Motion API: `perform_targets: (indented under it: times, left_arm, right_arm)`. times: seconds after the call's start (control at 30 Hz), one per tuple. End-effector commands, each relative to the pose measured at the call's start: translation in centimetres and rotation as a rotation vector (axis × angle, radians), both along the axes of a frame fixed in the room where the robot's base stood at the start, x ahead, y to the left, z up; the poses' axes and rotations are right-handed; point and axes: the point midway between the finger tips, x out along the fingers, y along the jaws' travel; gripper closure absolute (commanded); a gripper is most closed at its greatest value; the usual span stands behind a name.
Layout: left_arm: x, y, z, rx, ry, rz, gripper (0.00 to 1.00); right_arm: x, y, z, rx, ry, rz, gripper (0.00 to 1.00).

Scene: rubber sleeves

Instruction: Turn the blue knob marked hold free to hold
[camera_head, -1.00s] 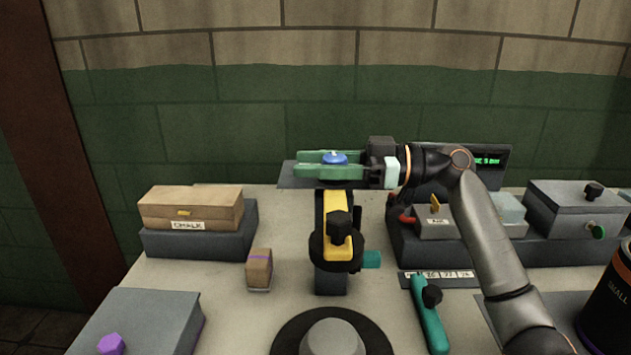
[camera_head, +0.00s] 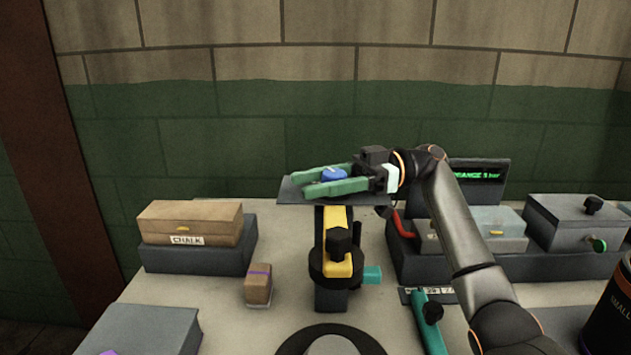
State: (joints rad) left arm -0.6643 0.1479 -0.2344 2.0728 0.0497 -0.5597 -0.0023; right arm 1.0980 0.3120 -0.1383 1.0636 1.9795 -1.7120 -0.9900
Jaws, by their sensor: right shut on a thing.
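The blue knob (camera_head: 333,175) sits on a dark flat plate (camera_head: 292,190) behind the yellow and black stand. My right gripper (camera_head: 328,182) has its two green fingers on either side of the knob, shut on it. The fingers point left and lie slightly slanted, with their tips lower than the wrist. Any marking on the knob or plate is too small or hidden to read. My left gripper is not in view.
A yellow and black stand (camera_head: 337,225) with a teal end stands just in front. A chalk box (camera_head: 190,222) is at left, with a small brown block (camera_head: 258,285) nearby. Grey boxes (camera_head: 580,220) and a lit display (camera_head: 478,173) are at right.

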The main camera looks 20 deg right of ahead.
Motion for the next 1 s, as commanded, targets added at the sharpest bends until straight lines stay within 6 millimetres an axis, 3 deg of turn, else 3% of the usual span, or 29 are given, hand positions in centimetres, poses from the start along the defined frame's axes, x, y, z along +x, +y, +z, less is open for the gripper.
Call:
perform_targets:
  times: [0.2,0.23,0.47,0.77,1.0]
  left_arm:
    - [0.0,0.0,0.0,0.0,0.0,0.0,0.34]
    - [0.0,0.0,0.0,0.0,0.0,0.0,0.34]
    - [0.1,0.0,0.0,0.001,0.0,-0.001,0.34]
    - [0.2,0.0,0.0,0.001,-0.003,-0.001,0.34]
    - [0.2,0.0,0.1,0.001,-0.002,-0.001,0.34]
  right_arm:
    - [-0.1,0.1,-0.1,-0.001,0.001,0.003,1.0]
    - [-0.1,0.1,-0.1,-0.001,0.001,0.003,0.48]
    - [0.0,0.1,-0.1,-0.001,0.001,0.002,0.22]
    - [0.0,-0.1,0.0,0.0,0.001,0.0,0.2]
    - [0.5,-3.4,0.1,0.001,0.002,-0.004,0.2]
